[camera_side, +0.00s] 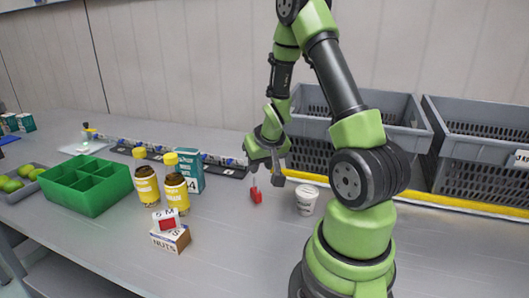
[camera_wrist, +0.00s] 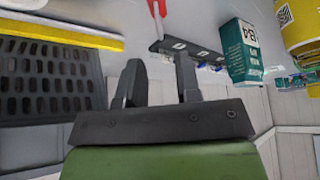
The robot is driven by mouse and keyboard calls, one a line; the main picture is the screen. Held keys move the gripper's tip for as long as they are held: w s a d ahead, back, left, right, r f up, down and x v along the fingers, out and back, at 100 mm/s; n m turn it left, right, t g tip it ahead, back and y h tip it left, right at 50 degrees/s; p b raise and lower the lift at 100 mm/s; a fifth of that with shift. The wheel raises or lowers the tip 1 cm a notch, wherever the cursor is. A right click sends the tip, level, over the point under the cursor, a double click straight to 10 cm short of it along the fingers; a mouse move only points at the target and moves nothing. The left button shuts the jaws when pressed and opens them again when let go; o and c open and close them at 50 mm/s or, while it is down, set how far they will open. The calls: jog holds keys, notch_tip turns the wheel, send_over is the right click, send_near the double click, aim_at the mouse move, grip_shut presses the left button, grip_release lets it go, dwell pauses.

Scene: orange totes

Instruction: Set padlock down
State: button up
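The red padlock (camera_side: 256,196) is just below my gripper in the side view, its thin shackle pointing up. It looks to be at the grey tabletop (camera_side: 225,225), but I cannot tell whether it touches. My gripper (camera_side: 264,174) is above it, pointing down. In the wrist view my gripper (camera_wrist: 159,62) has its two dark fingers apart, with an empty gap between them. The padlock also shows there, cut off by the top edge (camera_wrist: 157,7), beyond the fingertips and apart from them.
A white cup (camera_side: 307,199) stands right of the padlock. Left are two yellow-labelled bottles (camera_side: 174,187), a teal box (camera_side: 190,168), a nuts box (camera_side: 171,239) with a red-and-white item on top, and a green divided tray (camera_side: 88,184). Grey crates (camera_side: 480,150) stand behind. Front table area is clear.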

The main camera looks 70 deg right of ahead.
jog(key=a+r+n+t+y, duration=0.2)
jog(key=a+r, duration=1.2)
jog(key=r, duration=0.1)
jog(key=s+a+r+n+t+y, duration=0.1)
jog(key=s+a+r+n+y, duration=0.2)
jog(key=s+a, duration=0.5)
jog(key=shift+s+a+r+y, duration=0.15)
jog(key=shift+a+r+y, duration=0.35)
jog(key=shift+a+r, duration=0.6)
